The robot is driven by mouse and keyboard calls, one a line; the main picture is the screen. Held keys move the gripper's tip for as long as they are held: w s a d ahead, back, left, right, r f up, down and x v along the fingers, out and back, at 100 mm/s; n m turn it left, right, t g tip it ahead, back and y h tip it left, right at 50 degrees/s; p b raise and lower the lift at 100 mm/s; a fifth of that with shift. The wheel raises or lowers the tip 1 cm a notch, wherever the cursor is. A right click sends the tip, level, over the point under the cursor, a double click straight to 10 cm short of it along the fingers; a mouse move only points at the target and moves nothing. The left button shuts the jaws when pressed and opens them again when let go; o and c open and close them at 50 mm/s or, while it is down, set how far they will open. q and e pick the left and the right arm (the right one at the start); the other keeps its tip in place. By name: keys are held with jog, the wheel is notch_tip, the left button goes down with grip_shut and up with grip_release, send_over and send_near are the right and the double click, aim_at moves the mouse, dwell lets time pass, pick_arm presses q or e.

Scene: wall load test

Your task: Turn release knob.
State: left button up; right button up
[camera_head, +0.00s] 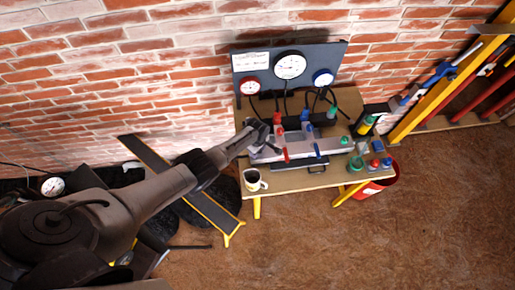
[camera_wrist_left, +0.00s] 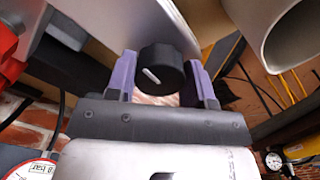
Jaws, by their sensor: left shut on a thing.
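The release knob (camera_wrist_left: 162,70) is black and round with a white pointer line, on the side of a grey metal block (camera_wrist_left: 185,22) in the left wrist view. My left gripper (camera_wrist_left: 162,82) has its purple-padded fingers on either side of the knob and is shut on it. The pointer line slants from upper left to lower right. In the head view my left gripper (camera_head: 258,137) is at the left end of the grey manifold (camera_head: 300,140) on the wooden bench, and hides the knob there. My right gripper is not in view.
A gauge panel (camera_head: 310,65) with three dials stands behind the manifold. A mug (camera_head: 253,180) sits at the bench's front left corner, close to my arm. A red bucket (camera_head: 375,187) stands under the bench's right end. The floor at the front right is clear.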

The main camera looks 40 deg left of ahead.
pick_arm(q)
jog(key=shift+n, duration=0.6)
jog(key=o, duration=0.9)
jog(key=shift+o, duration=0.2)
jog(key=shift+r, duration=0.1)
jog(key=shift+r+p, duration=0.3)
jog(key=shift+p, duration=0.1)
notch_tip(320, 180, up, 13)
jog(key=p, duration=0.4)
jog(key=shift+p, duration=0.3)
jog(key=shift+a, duration=0.1)
